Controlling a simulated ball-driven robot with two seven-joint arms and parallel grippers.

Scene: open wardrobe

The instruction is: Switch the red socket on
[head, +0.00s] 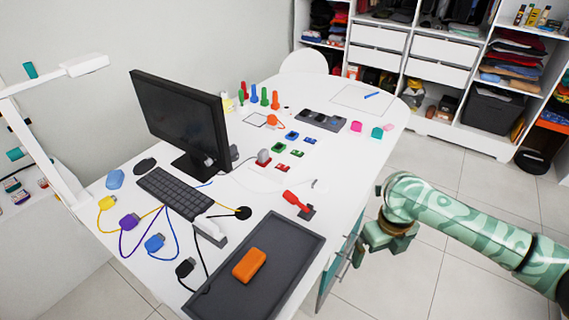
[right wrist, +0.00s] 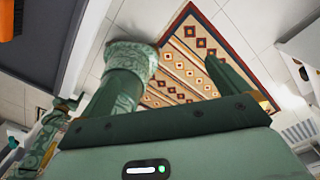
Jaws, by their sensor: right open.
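Several small coloured blocks that look like sockets lie on the white desk in the head view. I cannot tell which is the red socket, and the switch state is too small to read. My right gripper (head: 351,260) is open and empty, low beside the desk's right edge, apart from these blocks. In the right wrist view it points at the floor. My left gripper is not in view.
The white desk (head: 345,155) also holds a monitor (head: 180,115), a keyboard (head: 175,192), cabled coloured plugs, a red lever (head: 297,201) and a dark tray (head: 275,278) with an orange box (head: 249,264). A patterned rug (right wrist: 185,60) lies on the floor. Open shelves stand behind.

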